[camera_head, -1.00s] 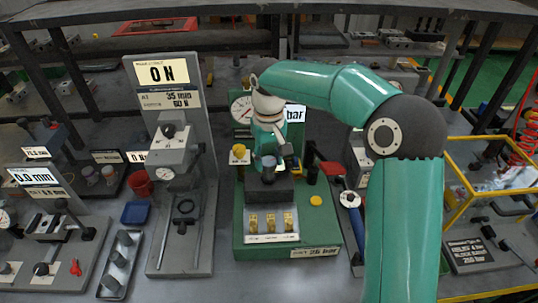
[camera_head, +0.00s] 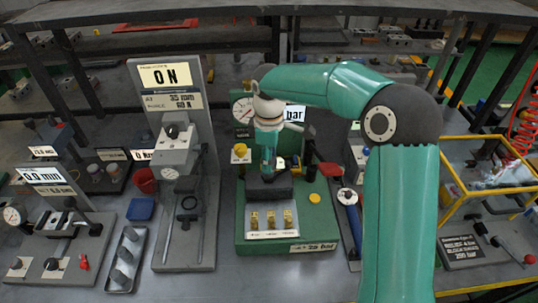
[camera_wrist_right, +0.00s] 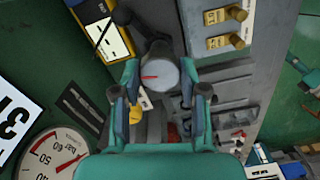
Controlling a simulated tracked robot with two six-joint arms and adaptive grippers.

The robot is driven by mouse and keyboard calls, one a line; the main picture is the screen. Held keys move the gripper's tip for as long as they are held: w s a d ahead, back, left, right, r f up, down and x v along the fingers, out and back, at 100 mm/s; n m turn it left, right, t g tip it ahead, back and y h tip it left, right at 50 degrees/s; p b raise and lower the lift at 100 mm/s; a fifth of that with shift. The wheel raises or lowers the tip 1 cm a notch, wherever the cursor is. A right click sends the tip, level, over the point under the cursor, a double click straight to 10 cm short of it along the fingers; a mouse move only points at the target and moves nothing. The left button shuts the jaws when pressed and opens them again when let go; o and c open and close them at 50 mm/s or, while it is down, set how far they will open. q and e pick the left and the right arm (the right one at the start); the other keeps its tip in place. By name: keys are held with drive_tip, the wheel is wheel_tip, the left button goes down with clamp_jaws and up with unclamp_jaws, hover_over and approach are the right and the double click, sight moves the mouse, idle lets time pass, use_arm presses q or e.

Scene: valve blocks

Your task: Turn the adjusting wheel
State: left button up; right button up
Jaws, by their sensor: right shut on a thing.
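The adjusting wheel (camera_wrist_right: 160,77) is a grey round knob with a red mark on its face, in the wrist view. My right gripper (camera_wrist_right: 163,92) is shut on it, with one finger on either side. In the head view my right gripper (camera_head: 268,168) points down at the dark block on the green valve stand (camera_head: 318,232), and hides the wheel. A pressure gauge (camera_head: 243,110) with a red scale is on the stand; it also shows in the wrist view (camera_wrist_right: 52,156). My left gripper is not in view.
Brass fittings (camera_head: 271,220) sit in a pale tray at the front of the stand. A yellow knob (camera_head: 240,153) and a yellow cap (camera_head: 314,198) are close by.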

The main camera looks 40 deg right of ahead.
drive_tip(key=n+p, duration=0.1)
drive_tip(key=n, duration=0.5)
drive_tip(key=shift+w+r, duration=0.1)
drive_tip(key=shift+r, duration=0.05)
idle(0.3)
drive_tip(key=o, duration=1.1)
drive_tip(key=shift+o, duration=0.2)
wheel_tip(320, 180, up, 12)
idle(0.4)
